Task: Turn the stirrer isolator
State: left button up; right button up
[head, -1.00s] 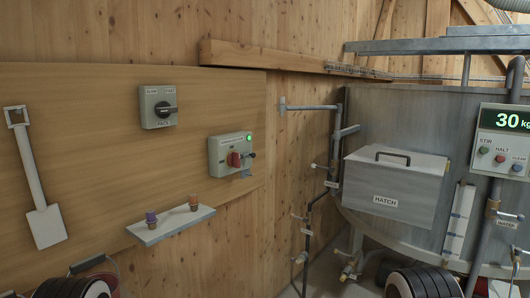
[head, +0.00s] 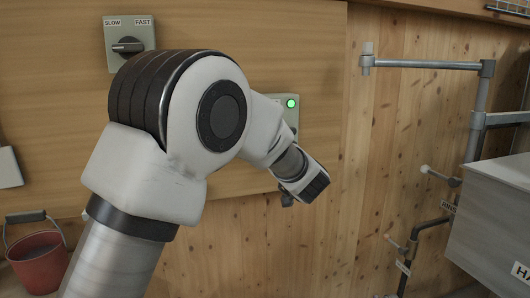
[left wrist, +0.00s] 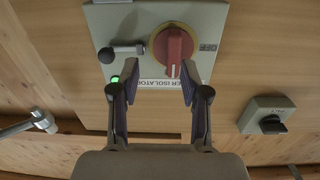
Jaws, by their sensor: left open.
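The stirrer isolator is a grey box (left wrist: 203,20) on the wooden wall panel, with a red rotary handle (left wrist: 173,48) on a yellow disc. A label partly reading "ISOLATOR" and a lit green lamp show beside the handle in the left wrist view. My left gripper (left wrist: 152,82) is open. My right gripper is not in view.
A dark-knobbed lever (left wrist: 122,50) sticks out of the isolator box beside the red handle. A SLOW/FAST selector (head: 129,45) is on the panel at upper left. A red bucket (head: 38,262) is at lower left. Pipes (head: 425,64) and the hatch box (head: 490,225) are at right.

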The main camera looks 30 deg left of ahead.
pick_arm(q)
jog(key=shift+n+y, duration=0.3)
jog(key=shift+n, duration=0.2)
jog(key=w+a+r, duration=0.1)
jog(key=a, duration=0.1)
jog(key=w+a+p, duration=0.1)
jog(key=a, duration=0.1)
jog(key=w+a+r, duration=0.1)
jog(key=a, duration=0.2)
jog(key=shift+w+a+r, duration=0.1)
jog(key=shift+w+r, duration=0.2)
jog(key=shift+r, duration=0.05)
grip_shut()
